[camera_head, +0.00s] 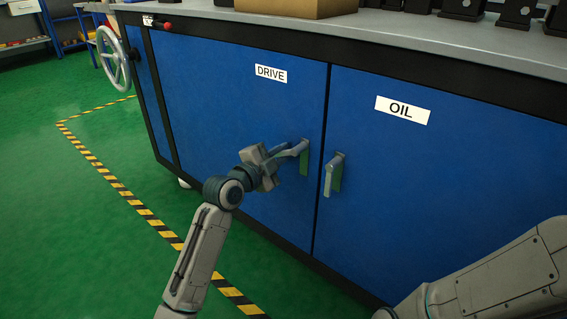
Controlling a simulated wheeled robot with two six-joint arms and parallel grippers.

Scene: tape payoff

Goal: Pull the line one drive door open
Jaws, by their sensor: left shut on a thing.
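The blue drive door (235,105), with a white DRIVE label (271,73), stands on the left of the cabinet front and looks closed, flush with the frame. Its handle (304,159) is at the door's right edge. My left gripper (290,151) reaches in from the lower left and is shut on that handle; the fingertips are small and partly hidden. My right arm enters at the lower right, and its gripper is out of the picture.
The blue oil door (430,190), with its own handle (334,174), is just right of the drive door. A handwheel (113,57) sticks out at the cabinet's left end. A grey worktop (400,27) overhangs above. Green floor inside yellow-black tape (139,207) is clear at left.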

